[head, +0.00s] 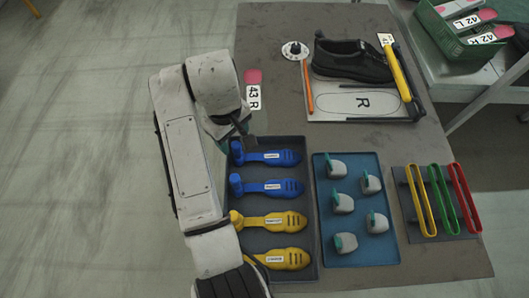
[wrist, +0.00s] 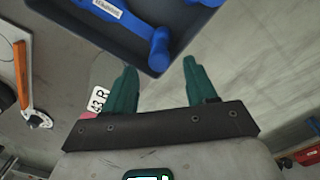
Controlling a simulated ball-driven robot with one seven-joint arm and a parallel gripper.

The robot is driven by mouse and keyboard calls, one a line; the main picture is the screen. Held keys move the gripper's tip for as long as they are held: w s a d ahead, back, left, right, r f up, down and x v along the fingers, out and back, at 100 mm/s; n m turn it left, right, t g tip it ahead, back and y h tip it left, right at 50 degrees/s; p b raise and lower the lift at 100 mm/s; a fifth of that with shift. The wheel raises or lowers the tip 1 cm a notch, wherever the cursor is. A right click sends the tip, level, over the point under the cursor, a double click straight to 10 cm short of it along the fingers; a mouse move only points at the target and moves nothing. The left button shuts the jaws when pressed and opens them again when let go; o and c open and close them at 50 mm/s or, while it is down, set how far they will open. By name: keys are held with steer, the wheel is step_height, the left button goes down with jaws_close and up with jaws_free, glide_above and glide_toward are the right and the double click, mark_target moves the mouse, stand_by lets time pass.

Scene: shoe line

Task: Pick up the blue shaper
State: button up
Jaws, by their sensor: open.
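In the head view my arm mostly hides the gripper near the tray's upper left corner.
Two yellow shapers (head: 275,221) share the tray. A blue tray (head: 383,250) with several grey pieces stands to its right, then a rack (head: 417,235) of coloured loops. A black shoe (head: 350,62) stands at the back. A tag (head: 253,92) lies near my arm.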

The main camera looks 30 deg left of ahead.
mark_target(236, 144)
steer(key=shift+d+f, duration=0.15)
steer(key=shift+f, duration=1)
steer(key=shift+d+f, duration=0.15)
steer(key=shift+f, duration=0.95)
jaws_close()
